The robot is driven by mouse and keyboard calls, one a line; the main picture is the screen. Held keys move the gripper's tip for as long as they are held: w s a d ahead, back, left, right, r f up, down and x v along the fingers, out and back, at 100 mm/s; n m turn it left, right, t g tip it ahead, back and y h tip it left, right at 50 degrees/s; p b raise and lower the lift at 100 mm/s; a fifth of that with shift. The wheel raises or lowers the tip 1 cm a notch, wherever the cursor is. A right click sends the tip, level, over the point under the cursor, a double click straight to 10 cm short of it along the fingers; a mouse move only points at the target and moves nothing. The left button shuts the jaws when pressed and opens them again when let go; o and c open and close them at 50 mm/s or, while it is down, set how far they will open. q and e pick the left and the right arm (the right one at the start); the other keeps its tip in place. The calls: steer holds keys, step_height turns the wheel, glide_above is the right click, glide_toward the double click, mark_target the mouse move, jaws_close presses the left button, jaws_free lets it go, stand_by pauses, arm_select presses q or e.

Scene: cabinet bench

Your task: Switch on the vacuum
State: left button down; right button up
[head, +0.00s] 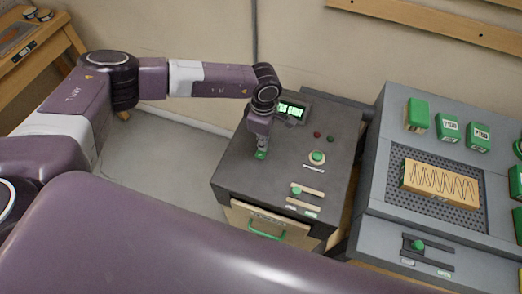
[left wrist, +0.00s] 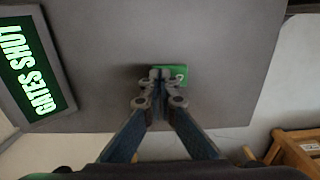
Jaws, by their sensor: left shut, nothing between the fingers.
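A dark grey control cabinet (head: 240,165) stands in the middle of the head view. My left gripper (head: 261,151) points down at its top, near the left edge. The gripper is shut and empty. Its fingertips are over or on a small green control (head: 260,156), partly hidden by them; whether they touch it I cannot tell. In the left wrist view the green control (left wrist: 178,75) shows behind the shut fingertips (left wrist: 159,74), with a pale mark on it. I cannot read a vacuum label. My right gripper is not in view.
A lit display (head: 291,110), reading "GATES SHUT" in the left wrist view (left wrist: 30,70), stands behind the gripper. A green knob (head: 317,157), red lamp (head: 317,134) and sliders (head: 307,191) lie right. A green-handled drawer (head: 265,233) is in front. A grey bench (head: 375,215) stands right.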

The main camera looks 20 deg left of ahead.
arm_select(q)
steer(key=shift+r+p, duration=1.9)
steer(key=shift+r, duration=1.65)
steer(key=shift+f, duration=0.1)
